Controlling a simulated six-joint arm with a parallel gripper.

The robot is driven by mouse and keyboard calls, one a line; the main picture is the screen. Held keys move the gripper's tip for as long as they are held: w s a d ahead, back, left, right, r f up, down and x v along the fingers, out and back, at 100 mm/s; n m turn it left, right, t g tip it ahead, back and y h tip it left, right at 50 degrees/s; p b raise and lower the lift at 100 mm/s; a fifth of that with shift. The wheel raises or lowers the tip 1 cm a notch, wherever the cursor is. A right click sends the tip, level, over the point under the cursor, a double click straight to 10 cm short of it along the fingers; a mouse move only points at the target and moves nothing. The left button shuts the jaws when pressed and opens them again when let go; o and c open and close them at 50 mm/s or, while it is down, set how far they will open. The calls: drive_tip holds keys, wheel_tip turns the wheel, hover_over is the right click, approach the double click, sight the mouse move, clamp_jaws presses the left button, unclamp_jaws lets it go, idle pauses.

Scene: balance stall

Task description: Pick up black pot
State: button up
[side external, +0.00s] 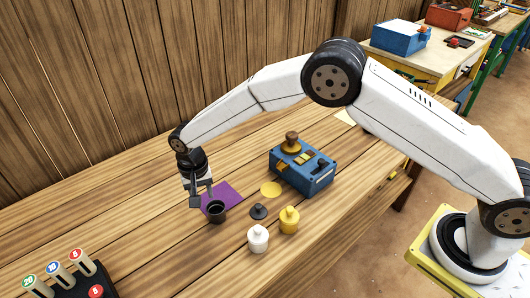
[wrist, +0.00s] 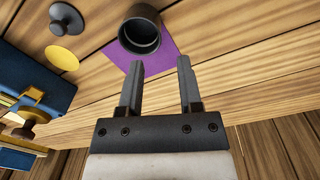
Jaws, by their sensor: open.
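The black pot (side external: 216,211) is a small round open cup standing at the front edge of a purple square mat (side external: 226,194) on the wooden table. In the wrist view the black pot (wrist: 139,36) lies beyond my fingertips, a little left of the gap between them. My gripper (side external: 198,197) is open and empty, with its fingers just left of and above the pot. In the wrist view my gripper (wrist: 158,72) has its two fingers apart, with the purple mat (wrist: 157,58) partly showing beyond them. Contact with the pot is not seen.
A dark grey knobbed piece (side external: 258,211), a white one (side external: 258,238) and a yellow one (side external: 289,219) stand right of the pot. A yellow disc (side external: 271,189) and a blue balance box (side external: 303,170) are behind. A black rack (side external: 70,283) with coloured-top pegs is front left.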

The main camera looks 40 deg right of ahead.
sight(216, 212)
drive_tip(key=shift+d+f, duration=0.2)
drive_tip(key=shift+f, duration=3.4)
drive_tip(key=shift+c, duration=0.2)
clamp_jaws()
